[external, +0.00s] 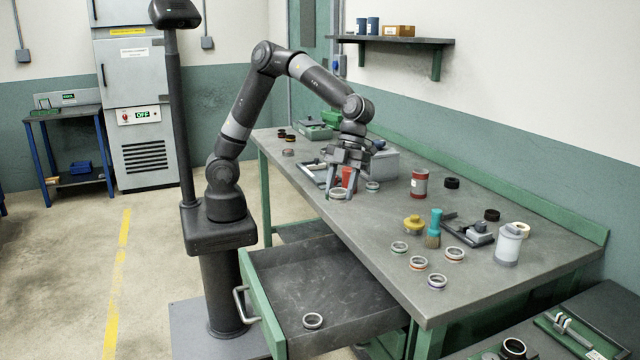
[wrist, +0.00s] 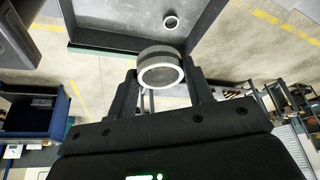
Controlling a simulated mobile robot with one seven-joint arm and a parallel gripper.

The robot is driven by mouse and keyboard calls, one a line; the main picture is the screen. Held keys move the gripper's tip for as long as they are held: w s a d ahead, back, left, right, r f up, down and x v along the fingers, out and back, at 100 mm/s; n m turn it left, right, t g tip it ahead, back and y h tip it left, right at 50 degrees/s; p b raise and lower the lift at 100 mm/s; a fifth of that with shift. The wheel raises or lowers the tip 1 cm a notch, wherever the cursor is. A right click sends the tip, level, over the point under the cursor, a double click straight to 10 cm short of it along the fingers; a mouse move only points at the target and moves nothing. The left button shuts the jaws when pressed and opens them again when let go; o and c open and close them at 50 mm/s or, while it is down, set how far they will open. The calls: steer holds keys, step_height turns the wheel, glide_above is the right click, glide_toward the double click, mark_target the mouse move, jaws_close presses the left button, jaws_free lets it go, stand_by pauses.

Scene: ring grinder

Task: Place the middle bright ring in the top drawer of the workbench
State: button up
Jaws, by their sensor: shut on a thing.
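My gripper (external: 341,188) is shut on a bright metal ring (wrist: 160,72), which sits between the two fingertips. In the external view the held ring (external: 338,194) shows at the fingertips near the bench's front edge; I cannot tell its exact height above the top. The top drawer (external: 272,262) of the workbench (external: 385,225) is pulled open, below and in front of my gripper. Another bright ring (external: 312,321) lies in the drawer near its front. That ring also shows in the wrist view (wrist: 171,22), beyond the held one.
Several bright rings, such as one with a red band (external: 418,263), lie on the right of the bench. A yellow pot (external: 414,225), a teal brush (external: 433,228), a red can (external: 419,184) and a white canister (external: 508,245) stand there. The drawer floor is mostly bare.

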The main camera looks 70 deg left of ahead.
steer(key=s+a+m+y, duration=0.15)
steer(key=s+m, duration=0.35)
steer(key=s, duration=0.7)
glide_above(294, 300)
steer(key=w, duration=0.2)
steer(key=shift+g+y, duration=0.25)
steer(key=shift+g, duration=0.05)
steer(key=f, duration=2.5)
steer(key=shift+s+a+f, duration=0.15)
steer(key=shift+s+a, duration=0.05)
steer(key=shift+s, duration=0.05)
steer(key=shift+f, duration=2.3)
steer(key=shift+f, duration=0.1)
steer(key=o, duration=1)
steer(key=shift+o, duration=0.2)
